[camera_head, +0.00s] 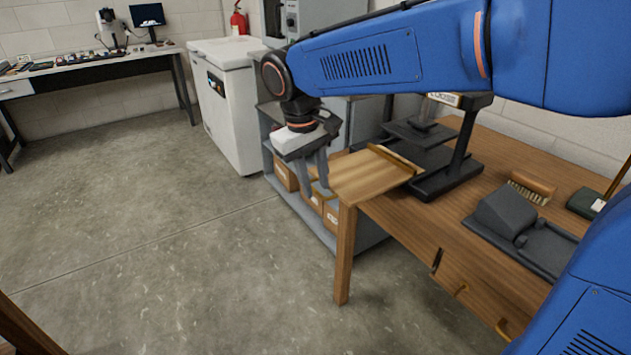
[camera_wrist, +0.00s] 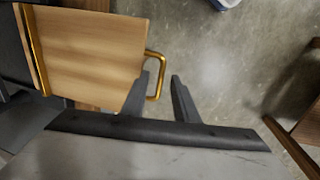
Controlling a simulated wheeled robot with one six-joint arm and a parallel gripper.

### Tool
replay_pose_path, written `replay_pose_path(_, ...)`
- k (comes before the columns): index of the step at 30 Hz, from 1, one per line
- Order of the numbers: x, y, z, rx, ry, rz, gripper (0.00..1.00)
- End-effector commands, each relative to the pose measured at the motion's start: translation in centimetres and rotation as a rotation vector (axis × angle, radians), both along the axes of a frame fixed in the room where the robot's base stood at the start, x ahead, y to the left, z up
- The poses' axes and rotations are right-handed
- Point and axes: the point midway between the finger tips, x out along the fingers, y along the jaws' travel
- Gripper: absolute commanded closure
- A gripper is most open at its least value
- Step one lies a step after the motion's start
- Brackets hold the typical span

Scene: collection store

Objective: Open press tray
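The press tray (camera_head: 368,176) is a flat light-wood board with a brass strip along its inner side. It sticks out from the black press (camera_head: 450,165) towards the table's left end. In the wrist view the tray (camera_wrist: 95,50) has a brass loop handle (camera_wrist: 153,56) on its outer edge. My gripper (camera_head: 316,189) is at this outer edge, pointing down. In the wrist view its fingers (camera_wrist: 159,76) are apart, with the handle's outer bar showing between them. I cannot tell whether either finger touches the bar.
The wooden table (camera_head: 400,230) also holds a brush (camera_head: 531,186) and a dark grey device (camera_head: 515,220) on the right. A shelf with cardboard boxes (camera_head: 287,172) stands behind my gripper. A white chest freezer (camera_head: 232,110) is further back. The floor (camera_head: 170,230) on the left is clear.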

Motion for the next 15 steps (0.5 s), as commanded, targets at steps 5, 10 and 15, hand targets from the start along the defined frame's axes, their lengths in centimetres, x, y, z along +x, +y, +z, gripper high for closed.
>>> replay_pose_path(5,0.0,0.0,0.0,-0.001,0.001,0.0,0.74)
replay_pose_path(10,0.0,0.0,0.2,-0.001,0.001,0.0,0.74)
replay_pose_path(15,-0.2,0.4,2.1,0.001,-0.001,0.0,0.74)
